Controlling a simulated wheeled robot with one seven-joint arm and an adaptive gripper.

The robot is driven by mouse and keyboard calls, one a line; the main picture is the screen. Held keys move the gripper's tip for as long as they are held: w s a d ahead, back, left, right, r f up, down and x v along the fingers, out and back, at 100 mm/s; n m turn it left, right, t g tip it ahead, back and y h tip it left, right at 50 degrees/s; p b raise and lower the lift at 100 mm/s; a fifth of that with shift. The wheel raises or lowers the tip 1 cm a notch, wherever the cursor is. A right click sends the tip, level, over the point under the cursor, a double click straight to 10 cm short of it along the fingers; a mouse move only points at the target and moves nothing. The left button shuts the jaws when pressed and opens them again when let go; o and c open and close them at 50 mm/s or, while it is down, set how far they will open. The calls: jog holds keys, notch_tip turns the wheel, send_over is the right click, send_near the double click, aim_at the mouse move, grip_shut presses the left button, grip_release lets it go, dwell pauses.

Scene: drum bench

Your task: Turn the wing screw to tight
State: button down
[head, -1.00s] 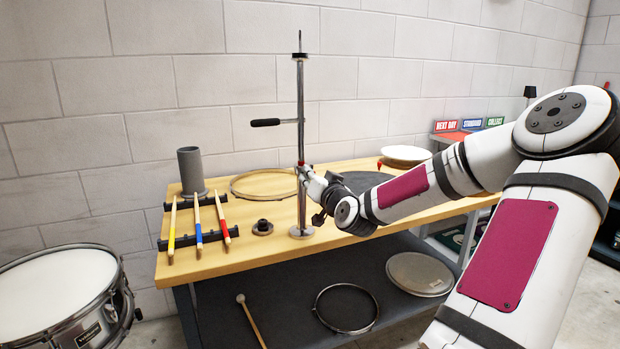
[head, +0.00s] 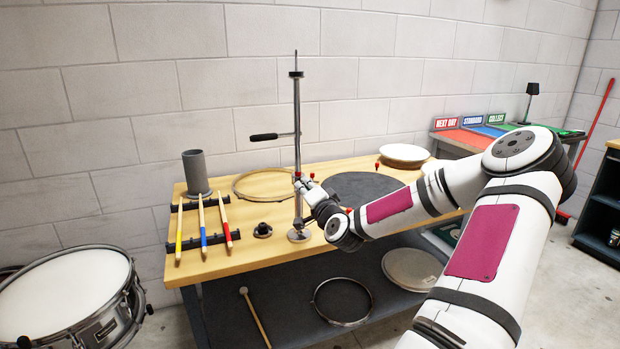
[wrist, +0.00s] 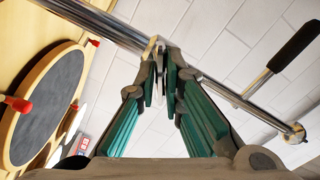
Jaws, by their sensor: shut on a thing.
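A chrome stand (head: 297,115) rises upright from a round foot on the wooden bench. A black-gripped side handle (head: 265,137) sticks out left from its upper part. My gripper (head: 303,182) is at the lower part of the pole, coming in from the right. In the wrist view my gripper (wrist: 162,62) has its green fingers closed together at the pole (wrist: 115,30), around the wing screw. The screw is mostly hidden between the fingertips, and its wing angle cannot be read. The side handle also shows in the wrist view (wrist: 293,45).
On the bench (head: 240,258) are a grey cup (head: 196,173), a wooden hoop (head: 262,184), several drumsticks (head: 203,226), a black round part (head: 262,230) and a dark round pad (head: 366,186). A snare drum (head: 65,300) stands left. A shelf below holds a hoop and disc.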

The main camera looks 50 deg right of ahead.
jog(key=m+p, duration=0.5)
jog(key=shift+s+r+m, duration=0.1)
jog(key=shift+m, duration=0.2)
jog(key=m+p, duration=0.3)
jog(key=m, duration=0.3)
jog(key=m+p, duration=0.3)
jog(key=m, duration=0.2)
jog(key=shift+f+m, duration=0.2)
jog(key=shift+m, duration=0.2)
jog(key=m, duration=0.5)
jog(key=shift+m, duration=0.4)
jog(key=c, duration=1.7)
grip_release()
